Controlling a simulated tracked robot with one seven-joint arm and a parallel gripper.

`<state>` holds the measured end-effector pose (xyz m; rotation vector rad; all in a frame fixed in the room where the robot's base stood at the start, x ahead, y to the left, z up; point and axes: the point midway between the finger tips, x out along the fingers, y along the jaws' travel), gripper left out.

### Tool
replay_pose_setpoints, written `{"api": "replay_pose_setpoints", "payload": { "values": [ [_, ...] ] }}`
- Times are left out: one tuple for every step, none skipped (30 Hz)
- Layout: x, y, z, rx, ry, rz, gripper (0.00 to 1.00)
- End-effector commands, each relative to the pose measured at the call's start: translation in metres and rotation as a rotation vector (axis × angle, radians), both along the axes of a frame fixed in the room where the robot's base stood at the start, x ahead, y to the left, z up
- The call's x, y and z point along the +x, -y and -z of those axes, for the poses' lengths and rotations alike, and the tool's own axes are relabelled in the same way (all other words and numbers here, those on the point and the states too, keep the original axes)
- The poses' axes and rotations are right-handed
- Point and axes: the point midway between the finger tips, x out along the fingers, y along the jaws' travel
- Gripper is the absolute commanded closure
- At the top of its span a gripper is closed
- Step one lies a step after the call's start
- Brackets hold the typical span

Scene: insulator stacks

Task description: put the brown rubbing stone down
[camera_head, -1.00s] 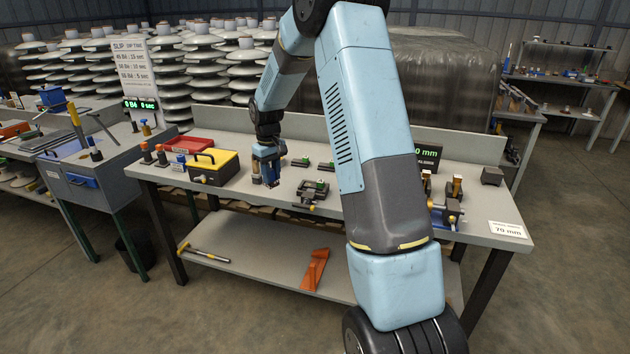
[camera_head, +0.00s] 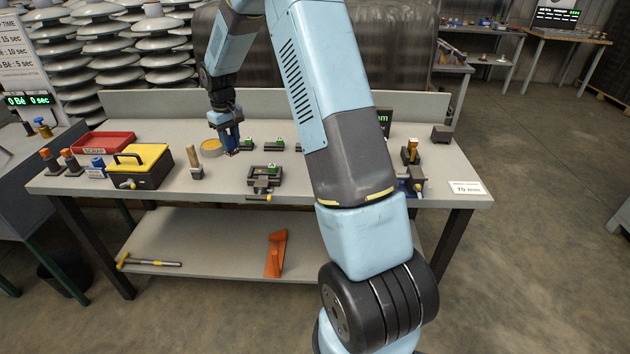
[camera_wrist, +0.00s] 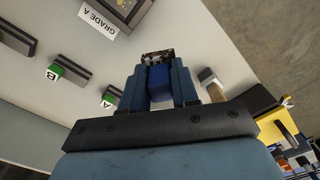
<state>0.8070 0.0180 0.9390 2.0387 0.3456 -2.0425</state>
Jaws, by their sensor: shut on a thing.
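My gripper (camera_head: 231,148) hangs pointing down over the back part of the workbench, left of my large arm links. In the wrist view my gripper (camera_wrist: 158,68) is shut on a small dark brown mottled piece, the brown rubbing stone (camera_wrist: 157,56), which sticks out at the fingertips. A blue face shows between the fingers behind it. I cannot tell whether the stone touches the bench. In the head view the stone is too small to make out clearly.
A yellow toolbox (camera_head: 143,166) and red tray (camera_head: 103,142) lie further left.

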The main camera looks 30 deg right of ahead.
Motion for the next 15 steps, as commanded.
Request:
{"api": "replay_pose_setpoints", "payload": {
  "values": [
    [0.000, 0.006, 0.000, -0.001, 0.000, 0.009, 1.00],
    [0.000, 0.010, 0.000, -0.001, 0.000, 0.014, 1.00],
    [0.000, 0.014, 0.000, -0.001, 0.000, 0.020, 1.00],
    [0.000, 0.016, 0.000, -0.001, 0.000, 0.023, 1.00],
    [0.000, 0.018, 0.000, -0.001, 0.000, 0.026, 1.00],
    [-0.001, 0.021, -0.001, 0.000, 0.001, 0.027, 1.00],
    [-0.002, 0.024, -0.001, 0.000, 0.001, 0.026, 1.00],
    [-0.004, 0.027, -0.002, 0.001, 0.001, 0.023, 1.00],
    [-0.008, 0.032, -0.004, 0.004, 0.002, 0.016, 1.00],
    [-0.012, 0.037, -0.006, 0.005, 0.003, 0.009, 1.00],
    [-0.017, 0.042, -0.008, 0.007, 0.003, -0.003, 1.00],
    [-0.025, 0.050, -0.011, 0.011, 0.004, -0.020, 1.00],
    [-0.031, 0.056, -0.014, 0.013, 0.005, -0.037, 1.00],
    [-0.039, 0.062, -0.016, 0.017, 0.005, -0.055, 1.00],
    [-0.050, 0.071, -0.020, 0.020, 0.007, -0.081, 1.00]
  ]
}}
